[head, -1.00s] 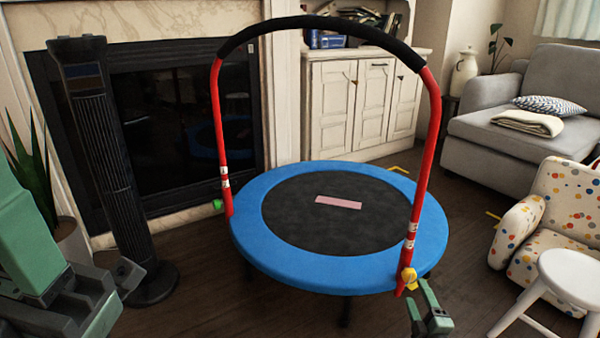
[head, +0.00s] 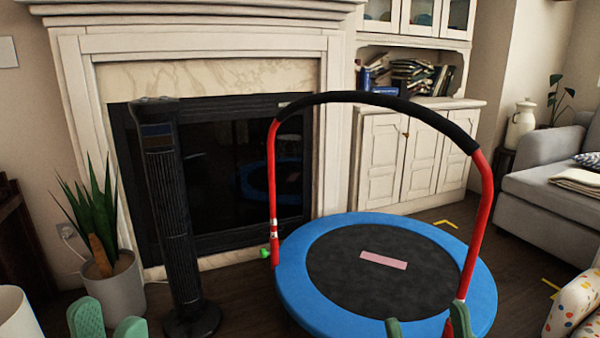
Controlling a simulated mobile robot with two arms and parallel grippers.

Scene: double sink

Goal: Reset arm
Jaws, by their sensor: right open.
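My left gripper (head: 108,321) shows at the bottom left as two green fingertips with a gap between them. It is open, with nothing seen between the fingers. My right gripper (head: 427,322) shows at the bottom edge, in front of the trampoline. Its two green fingertips stand wide apart, and nothing is seen held between them. The arms behind both grippers are out of the picture.
A blue-rimmed trampoline (head: 310,302) with a red and black handle stands at centre right. A black tower fan (head: 172,225) stands before the fireplace (head: 235,180). A potted plant (head: 118,285) is at left. A grey sofa (head: 552,200) is at right.

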